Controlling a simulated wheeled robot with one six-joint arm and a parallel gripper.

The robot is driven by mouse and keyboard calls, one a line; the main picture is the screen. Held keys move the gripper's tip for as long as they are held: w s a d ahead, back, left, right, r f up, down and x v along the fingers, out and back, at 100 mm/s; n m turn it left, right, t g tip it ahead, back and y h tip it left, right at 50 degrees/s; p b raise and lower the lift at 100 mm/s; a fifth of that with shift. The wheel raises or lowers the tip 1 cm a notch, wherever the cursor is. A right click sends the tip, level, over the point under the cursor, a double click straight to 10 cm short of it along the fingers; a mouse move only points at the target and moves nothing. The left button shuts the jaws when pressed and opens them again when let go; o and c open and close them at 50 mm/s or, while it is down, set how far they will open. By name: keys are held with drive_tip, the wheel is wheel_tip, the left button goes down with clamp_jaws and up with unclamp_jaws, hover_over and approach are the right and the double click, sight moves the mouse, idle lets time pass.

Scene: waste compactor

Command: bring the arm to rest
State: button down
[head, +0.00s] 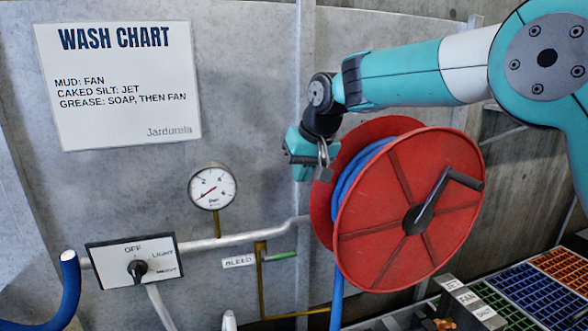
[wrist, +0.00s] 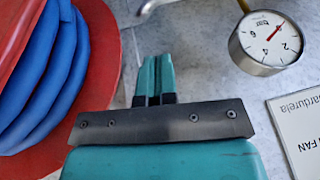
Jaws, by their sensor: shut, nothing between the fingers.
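My gripper (head: 301,172) hangs at the end of my teal and white arm, which reaches in from the upper right in the head view. It points down in front of the grey wall, just left of the red hose reel (head: 440,228). In the wrist view the two teal fingers of my gripper (wrist: 156,60) are together, with nothing between them. The reel shows at the left of the wrist view (wrist: 105,100), apart from the fingers. The reel's far upper left part is partly behind my gripper in the head view.
A blue hose (head: 352,178) is wound on the reel. A pressure gauge (head: 213,187), a switch panel (head: 112,266) and a green bleed handle (head: 281,256) are left of the reel. A wash chart (head: 118,85) hangs above. Blue and orange grids (head: 527,290) lie lower right.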

drive_tip(key=s+d+f+n+g, duration=0.1)
drive_tip(key=s+d, duration=0.3)
drive_tip(key=s, duration=0.8)
drive_tip(key=s+d+f+n+g, duration=0.1)
drive_tip(key=s+d, duration=0.4)
drive_tip(key=s, duration=0.7)
drive_tip(key=s+d+f+n+g, duration=0.1)
drive_tip(key=s+d, duration=0.3)
drive_tip(key=s, duration=0.8)
drive_tip(key=shift+d+f+g+y, duration=0.35)
drive_tip(key=shift+f+g+y, duration=0.05)
drive_tip(key=shift+f, duration=0.1)
